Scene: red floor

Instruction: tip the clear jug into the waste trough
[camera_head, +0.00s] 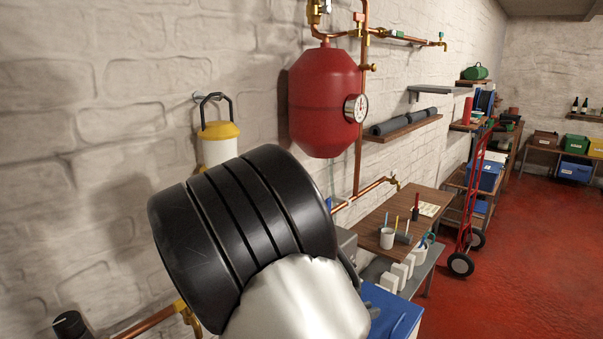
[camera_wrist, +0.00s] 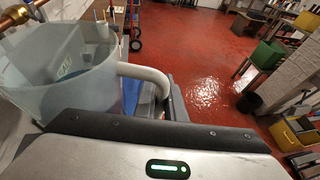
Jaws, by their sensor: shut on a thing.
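The jug is close beside my gripper and looks roughly upright. In the head view my own arm hides the gripper and the jug. I cannot make out the waste trough in either view.
A brass tap on a copper pipe (camera_wrist: 18,14) is close by the jug's rim. A red tank (camera_head: 322,100) and a yellow-topped lantern (camera_head: 218,145) are on the brick wall. A wooden table (camera_head: 375,230) holds a mug and pens. Red floor (camera_head: 520,270) is open at right.

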